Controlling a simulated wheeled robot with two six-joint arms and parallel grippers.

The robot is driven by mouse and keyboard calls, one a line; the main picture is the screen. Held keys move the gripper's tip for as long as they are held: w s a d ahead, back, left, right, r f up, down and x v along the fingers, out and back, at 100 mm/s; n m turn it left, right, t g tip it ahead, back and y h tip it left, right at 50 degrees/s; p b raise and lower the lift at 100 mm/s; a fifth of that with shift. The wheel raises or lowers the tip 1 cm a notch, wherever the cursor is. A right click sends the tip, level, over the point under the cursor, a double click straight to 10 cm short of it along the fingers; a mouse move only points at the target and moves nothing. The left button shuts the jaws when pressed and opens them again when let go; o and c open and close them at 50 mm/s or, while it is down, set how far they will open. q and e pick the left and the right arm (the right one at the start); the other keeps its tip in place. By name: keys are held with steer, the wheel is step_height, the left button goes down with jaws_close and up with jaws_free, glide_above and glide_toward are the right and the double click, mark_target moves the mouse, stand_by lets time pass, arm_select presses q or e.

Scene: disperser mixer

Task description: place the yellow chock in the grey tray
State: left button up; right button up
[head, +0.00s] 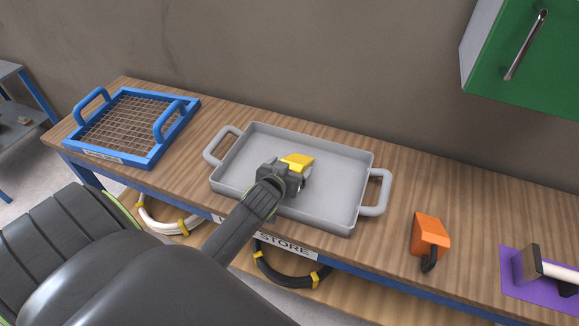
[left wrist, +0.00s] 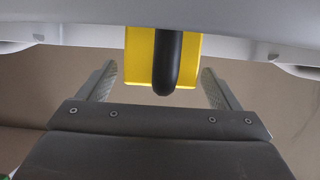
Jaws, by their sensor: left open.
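The yellow chock (head: 298,161) shows over the inside of the grey tray (head: 342,208), just beyond my left gripper (head: 285,178). In the left wrist view, the yellow chock (left wrist: 140,60) has a dark rounded handle (left wrist: 168,65) pointing toward the gripper. My left gripper is open, one finger on each side of the chock, with gaps between fingers and chock. The grey tray (left wrist: 60,15) fills the top of that view. The gripper hides the chock's underside in the head view, so its contact with the tray floor cannot be fully seen. My right gripper is not in view.
A blue-framed mesh sieve (head: 128,125) stands at the left of the wooden bench (head: 395,180). An orange chock (head: 430,233) with a dark handle stands right of the tray. A purple mat (head: 520,285) bears a tool at the far right. A green cabinet (head: 540,70) hangs at upper right.

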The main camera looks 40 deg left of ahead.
arm_select(q)
steer(key=shift+r, duration=0.15)
steer(key=v, duration=1.2)
steer(key=shift+b, duration=0.35)
steer(key=shift+s, duration=0.15)
steer(key=s+d+f+m+g+h, duration=0.1)
steer(key=s+f+g, duration=0.35)
steer(key=s, duration=0.45)
steer(key=s+f+m+g, duration=0.1)
steer(key=s+f+g, duration=0.3)
steer(key=s, duration=0.5)
step_height(320, 180, down, 25)
steer(key=a+g, duration=0.1)
steer(key=g, duration=0.1)
steer(key=s+f+g+h, duration=0.1)
steer(key=s+f, duration=1.3)
steer(key=s, duration=0.1)
steer(key=shift+s+d+f, duration=0.2)
steer(key=shift+d+f, duration=0.05)
steer(key=shift+d, duration=0.2)
